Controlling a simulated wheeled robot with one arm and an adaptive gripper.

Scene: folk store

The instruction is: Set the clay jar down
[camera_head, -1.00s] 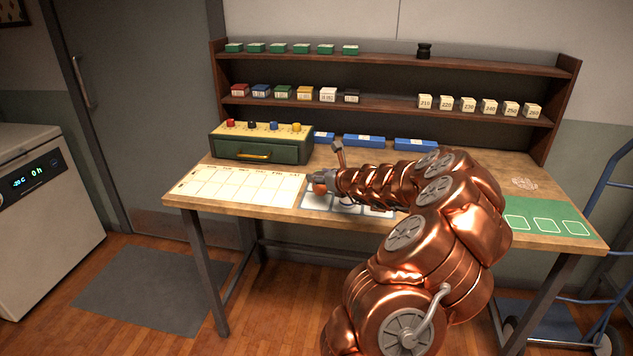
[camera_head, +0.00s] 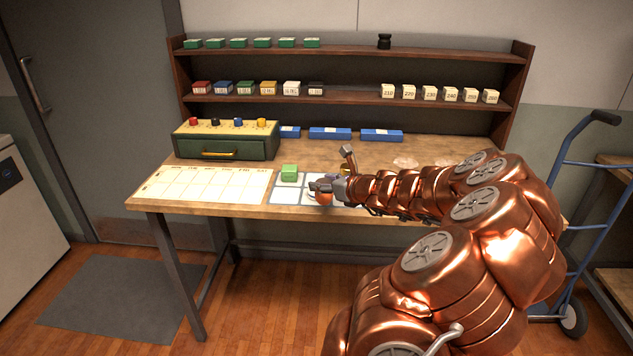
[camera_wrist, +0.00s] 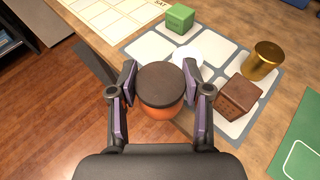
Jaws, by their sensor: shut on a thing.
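The clay jar (camera_wrist: 162,112) is a round orange pot with a dark brown lid. My gripper (camera_wrist: 161,80) is shut on it, with one finger on each side. In the head view my gripper (camera_head: 326,187) holds the jar (camera_head: 323,199) upright at the front edge of the grey mat (camera_head: 287,197) with pale squares. In the wrist view the jar hides part of the mat's front edge. I cannot tell whether its base touches anything.
On the mat are a green box (camera_wrist: 179,18), a white round dish (camera_wrist: 187,58), a dark brown cube (camera_wrist: 239,96) and a brass cylinder (camera_wrist: 263,60). A calendar sheet (camera_head: 200,185) lies left. A green mat (camera_wrist: 300,145) lies right. The cube and dish are close to the jar.

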